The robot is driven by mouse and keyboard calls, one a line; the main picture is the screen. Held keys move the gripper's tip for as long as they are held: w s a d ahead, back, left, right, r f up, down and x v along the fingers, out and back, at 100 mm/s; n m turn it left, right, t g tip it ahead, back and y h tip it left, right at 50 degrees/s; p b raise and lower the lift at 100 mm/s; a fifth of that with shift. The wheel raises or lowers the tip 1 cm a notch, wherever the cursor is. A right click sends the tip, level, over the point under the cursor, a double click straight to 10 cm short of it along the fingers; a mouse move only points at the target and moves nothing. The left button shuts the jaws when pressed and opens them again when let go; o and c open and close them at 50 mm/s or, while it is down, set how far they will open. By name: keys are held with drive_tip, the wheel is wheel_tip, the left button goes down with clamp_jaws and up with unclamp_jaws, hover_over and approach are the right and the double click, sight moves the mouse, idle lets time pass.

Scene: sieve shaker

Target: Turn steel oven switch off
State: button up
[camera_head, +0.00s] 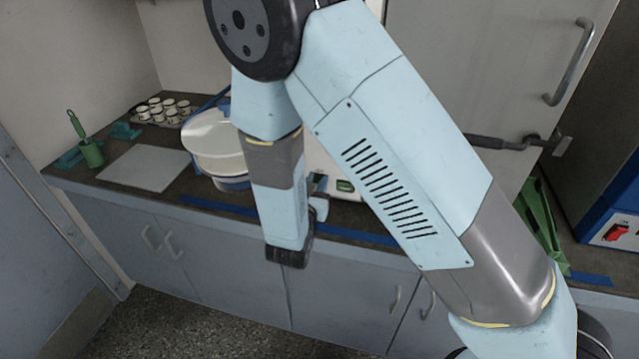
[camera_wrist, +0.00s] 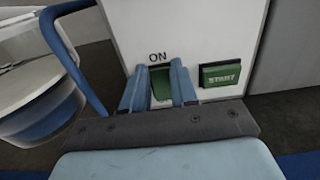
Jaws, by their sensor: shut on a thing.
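A green rocker switch (camera_wrist: 161,84) under the word ON sits on a white panel (camera_wrist: 200,30) in the wrist view. My gripper (camera_wrist: 159,66) has its two blue fingers on either side of this switch and is shut on it. The fingers hide the switch's sides. In the head view my gripper (camera_head: 318,195) is at the white machine's front, partly hidden by my arm. At the far right, a steel cabinet (camera_head: 607,95) stands over a blue and white base with a red switch (camera_head: 617,232), well apart from my gripper.
A green START button (camera_wrist: 221,74) is right of the switch. A white and blue round container (camera_wrist: 40,85) and a blue bar (camera_wrist: 75,60) are close on the left. The counter also holds a grey board (camera_head: 145,167), a cup tray (camera_head: 165,110) and a green tray (camera_head: 540,220).

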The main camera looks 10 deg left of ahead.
clamp_jaws()
drive_tip(key=shift+s+f+t, duration=0.15)
drive_tip(key=shift+f+t, duration=0.1)
drive_tip(key=shift+t, duration=0.55)
drive_tip(key=shift+s+f+t, duration=0.1)
drive_tip(key=shift+f+t, duration=0.15)
drive_tip(key=shift+t, duration=0.55)
drive_tip(key=o, duration=0.6)
unclamp_jaws()
drive_tip(key=shift+o, duration=0.2)
drive_tip(key=shift+s, duration=0.1)
